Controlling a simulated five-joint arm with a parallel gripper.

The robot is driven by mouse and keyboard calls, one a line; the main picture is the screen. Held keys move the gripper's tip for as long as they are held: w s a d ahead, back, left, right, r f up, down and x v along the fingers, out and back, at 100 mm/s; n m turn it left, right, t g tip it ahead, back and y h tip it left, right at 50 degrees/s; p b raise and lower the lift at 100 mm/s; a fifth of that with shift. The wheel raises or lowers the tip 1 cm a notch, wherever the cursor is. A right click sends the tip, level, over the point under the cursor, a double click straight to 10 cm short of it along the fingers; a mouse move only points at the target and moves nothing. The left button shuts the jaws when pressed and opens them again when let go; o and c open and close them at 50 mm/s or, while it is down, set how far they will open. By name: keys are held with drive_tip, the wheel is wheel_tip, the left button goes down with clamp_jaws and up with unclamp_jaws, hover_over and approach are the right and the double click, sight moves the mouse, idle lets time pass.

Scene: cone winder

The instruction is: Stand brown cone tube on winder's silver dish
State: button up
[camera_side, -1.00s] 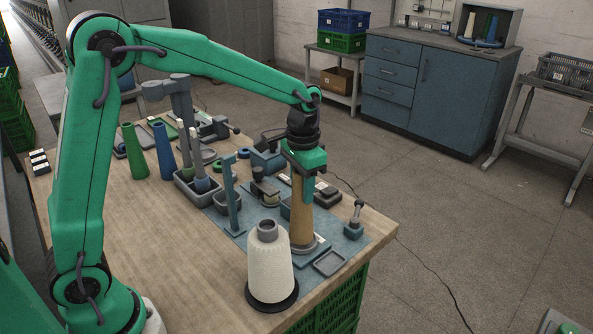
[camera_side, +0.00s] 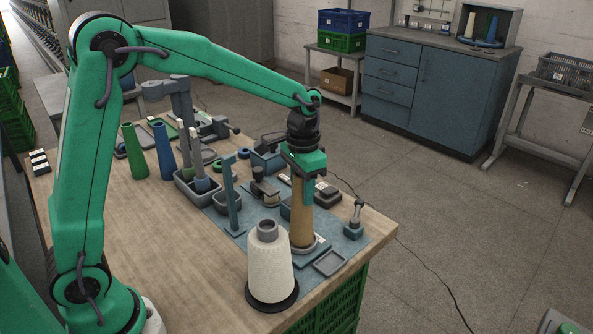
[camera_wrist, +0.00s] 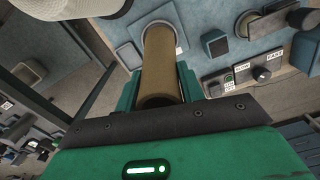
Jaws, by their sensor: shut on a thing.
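The brown cone tube (camera_side: 302,212) is upright, its wide end down at the silver dish (camera_side: 318,244) near the table's right edge. My gripper (camera_side: 302,185) is above the dish and shut on the tube's upper part. In the wrist view the tube (camera_wrist: 160,58) runs away from me between the green fingers, and part of a pale round rim (camera_wrist: 127,54) shows beside its far end. The tube hides much of the dish. I cannot tell whether its base rests fully on it.
A white wound cone (camera_side: 270,265) on a dark round base stands close to the left. A shallow grey tray (camera_side: 329,263) lies in front. A blue post (camera_side: 232,198) and a small lever unit (camera_side: 355,220) flank the tube. Green (camera_side: 134,152) and blue (camera_side: 164,150) cones stand farther back.

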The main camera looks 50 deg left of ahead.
drive_tip(key=shift+f, duration=0.45)
idle(0.3)
drive_tip(key=o, duration=1)
drive_tip(key=shift+r, duration=0.15)
wheel_tip(320, 180, up, 7)
drive_tip(key=shift+r, duration=0.2)
drive_tip(key=shift+r, duration=0.1)
